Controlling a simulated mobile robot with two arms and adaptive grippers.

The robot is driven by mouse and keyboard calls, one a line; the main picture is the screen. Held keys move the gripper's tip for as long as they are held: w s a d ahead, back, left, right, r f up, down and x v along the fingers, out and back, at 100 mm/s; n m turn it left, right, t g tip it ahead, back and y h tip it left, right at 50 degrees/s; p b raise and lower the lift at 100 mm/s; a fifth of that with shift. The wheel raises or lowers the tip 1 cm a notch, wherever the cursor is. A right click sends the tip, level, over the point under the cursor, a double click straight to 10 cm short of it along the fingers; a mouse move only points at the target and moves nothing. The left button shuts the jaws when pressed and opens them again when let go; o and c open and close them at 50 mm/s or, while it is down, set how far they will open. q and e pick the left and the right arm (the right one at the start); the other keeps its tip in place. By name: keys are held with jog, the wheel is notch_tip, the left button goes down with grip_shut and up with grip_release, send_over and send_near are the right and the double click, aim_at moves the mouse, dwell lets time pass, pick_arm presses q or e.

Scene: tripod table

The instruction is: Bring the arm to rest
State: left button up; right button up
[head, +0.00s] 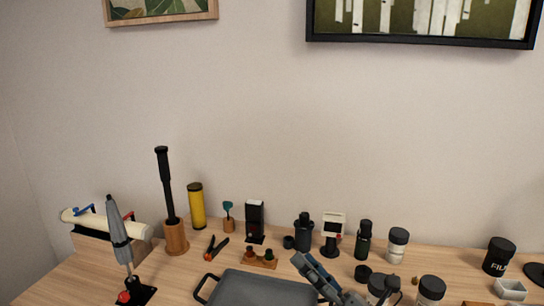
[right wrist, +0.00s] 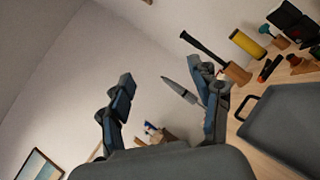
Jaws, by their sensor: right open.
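My right gripper (head: 322,277) shows at the bottom of the head view, in front of the table's items. In the right wrist view its two blue-grey fingers (right wrist: 160,88) stand wide apart. Nothing is held between them; the wall and a folded grey umbrella-like piece (right wrist: 180,91) show beyond the gap. The gripper appears to be above the wooden table (head: 185,280), near the grey tray (head: 262,290); its exact height cannot be told. My left gripper is in neither view.
A black-handled rod in a wooden holder (head: 176,238), a yellow tube (head: 196,207) and the grey umbrella-like piece on a black base (head: 118,232) stand at left. Dark bottles and film canisters (head: 397,246) crowd the right. Two framed pictures hang above.

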jog(key=d+f+m+t+h, duration=0.1)
jog(key=d+f+m+h, duration=0.3)
jog(key=d+m+h, duration=0.45)
jog(key=d+f+m+t+h, duration=0.25)
jog(key=f+m+h, duration=0.3)
jog(key=m, duration=0.65)
jog(key=s+d+f+m+g+h, duration=0.35)
jog(key=s+f+m+g, duration=0.2)
jog(key=f, duration=0.35)
jog(key=s+f+m+g+y, duration=0.1)
jog(key=s+f+m+g, duration=0.35)
jog(key=s+f, duration=0.4)
jog(key=s+f+m+g+y, duration=0.1)
jog(key=s+f+m+g, duration=0.4)
jog(key=s, duration=0.7)
notch_tip(320, 180, down, 25)
jog(key=s+n+g, duration=0.1)
jog(key=n+g, duration=0.1)
jog(key=g, duration=0.1)
jog(key=s+d+f, duration=0.2)
jog(key=s+f, duration=1.4)
jog(key=s, duration=0.1)
jog(key=shift+g, duration=0.35)
